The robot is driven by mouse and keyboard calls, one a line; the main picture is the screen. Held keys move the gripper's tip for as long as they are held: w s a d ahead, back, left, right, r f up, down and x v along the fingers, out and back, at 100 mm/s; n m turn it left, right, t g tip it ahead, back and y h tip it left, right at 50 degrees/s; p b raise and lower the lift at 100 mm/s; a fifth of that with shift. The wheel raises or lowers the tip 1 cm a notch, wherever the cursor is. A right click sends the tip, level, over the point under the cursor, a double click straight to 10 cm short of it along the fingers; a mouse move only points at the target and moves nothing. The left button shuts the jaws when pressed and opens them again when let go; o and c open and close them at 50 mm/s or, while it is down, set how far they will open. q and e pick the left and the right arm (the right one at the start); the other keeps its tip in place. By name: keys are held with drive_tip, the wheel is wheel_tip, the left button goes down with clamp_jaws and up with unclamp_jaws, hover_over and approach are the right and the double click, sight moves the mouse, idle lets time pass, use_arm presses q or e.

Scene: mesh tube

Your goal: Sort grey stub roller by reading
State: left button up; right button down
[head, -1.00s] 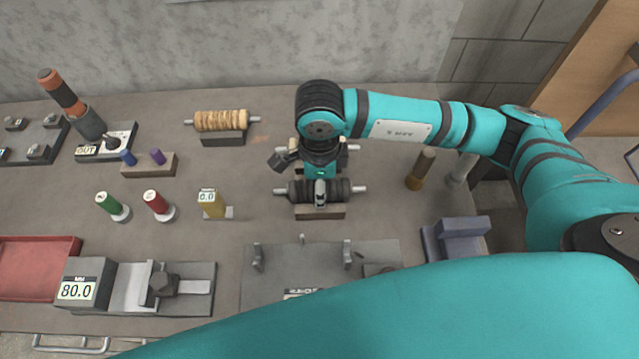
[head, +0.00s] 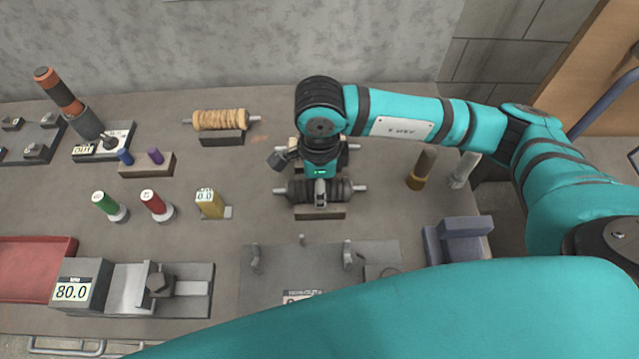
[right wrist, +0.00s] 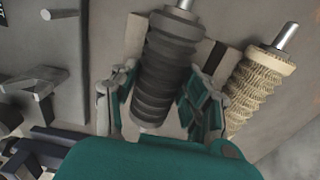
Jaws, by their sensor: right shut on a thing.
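The dark grey ribbed roller (head: 345,190), with bright metal stub ends, lies across a tan cradle block (head: 320,213) in the middle of the bench. My right gripper (head: 320,195) reaches down over its middle. In the right wrist view the same dark roller (right wrist: 168,65) runs between the two fingers of my right gripper (right wrist: 160,95), which is shut on it. The roller still appears to be at its cradle; I cannot tell whether it is lifted. A gauge box reading 80.0 (head: 72,292) stands at the front left. My left gripper is not in view.
A beige roller (right wrist: 255,85) lies close beside the gripper, mostly hidden in the head view. Another tan roller (head: 220,120) rests at the back. A blue-grey block (head: 460,240) stands right.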

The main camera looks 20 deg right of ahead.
drive_tip(key=c, duration=0.6)
unclamp_jaws()
drive_tip(key=shift+o, duration=0.2)
wheel_tip(320, 180, up, 19)
drive_tip(key=p, duration=0.3)
idle(0.7)
